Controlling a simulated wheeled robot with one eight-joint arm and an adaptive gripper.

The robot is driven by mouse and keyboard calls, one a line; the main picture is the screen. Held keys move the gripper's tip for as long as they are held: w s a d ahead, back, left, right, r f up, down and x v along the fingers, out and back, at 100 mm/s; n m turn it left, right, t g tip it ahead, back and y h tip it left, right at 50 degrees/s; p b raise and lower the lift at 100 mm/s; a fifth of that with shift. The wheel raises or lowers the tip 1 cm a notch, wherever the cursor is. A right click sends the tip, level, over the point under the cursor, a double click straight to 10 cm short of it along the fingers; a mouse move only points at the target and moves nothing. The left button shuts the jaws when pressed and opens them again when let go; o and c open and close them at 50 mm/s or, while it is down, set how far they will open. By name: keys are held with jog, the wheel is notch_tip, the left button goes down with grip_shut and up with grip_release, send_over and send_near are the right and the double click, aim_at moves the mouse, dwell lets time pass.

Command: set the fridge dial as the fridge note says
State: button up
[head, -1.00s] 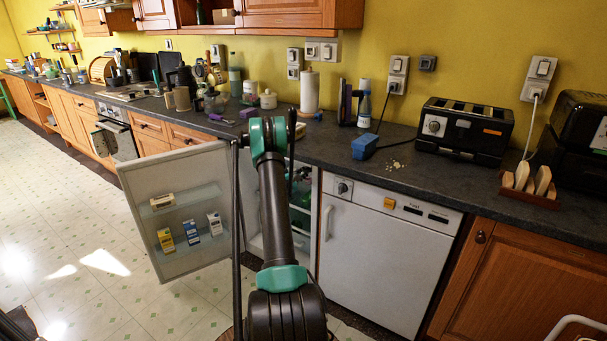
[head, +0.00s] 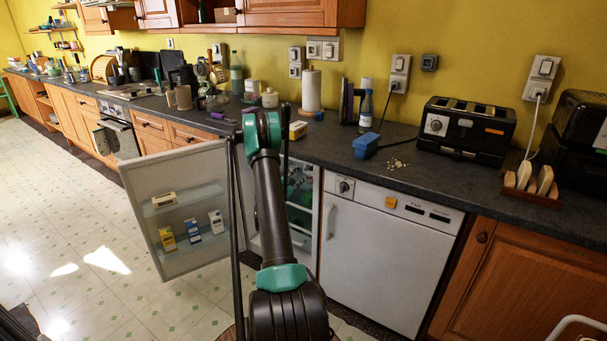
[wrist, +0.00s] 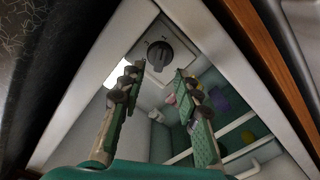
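The fridge stands open in the head view, its door (head: 185,255) swung out to the left with cartons on its shelves. The inside of the fridge (head: 302,190) shows partly behind my arm. In the wrist view the dark round fridge dial (wrist: 158,55) sits on the pale inner ceiling, just beyond my fingertips. My gripper (wrist: 153,82) is open, its two fingers apart with nothing between them; the dial appears between and past the tips. A bright white patch (wrist: 120,72) beside the left finger may be the note; no writing is readable. The gripper is hidden in the head view.
Fridge shelves (wrist: 238,125) with several coloured items lie to the right of my fingers. A white appliance (head: 375,260) with its own knob stands right of the fridge. The worktop (head: 400,165) above holds a toaster (head: 465,130) and a blue item (head: 366,146).

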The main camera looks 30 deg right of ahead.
jog(key=shift+v, duration=1.45)
jog(key=s+a+r+m+g+y, duration=0.1)
jog(key=s+a+r+m+y, duration=0.35)
jog(key=a, duration=0.45)
jog(key=s+a+r+m+y, duration=0.25)
jog(key=s+a+r, duration=0.25)
jog(key=s+a, duration=0.3)
jog(key=s+a+f+m+g+y, duration=0.1)
jog(key=s+a+f+m+y, duration=0.2)
jog(key=s+a+y, duration=0.6)
jog(key=s+a, duration=1.6)
jog(key=a, duration=0.1)
jog(key=shift+a+f+g+y, duration=0.25)
jog(key=shift+a+g+y, duration=0.05)
jog(key=shift+a+g, duration=0.1)
jog(key=shift+d, duration=0.1)
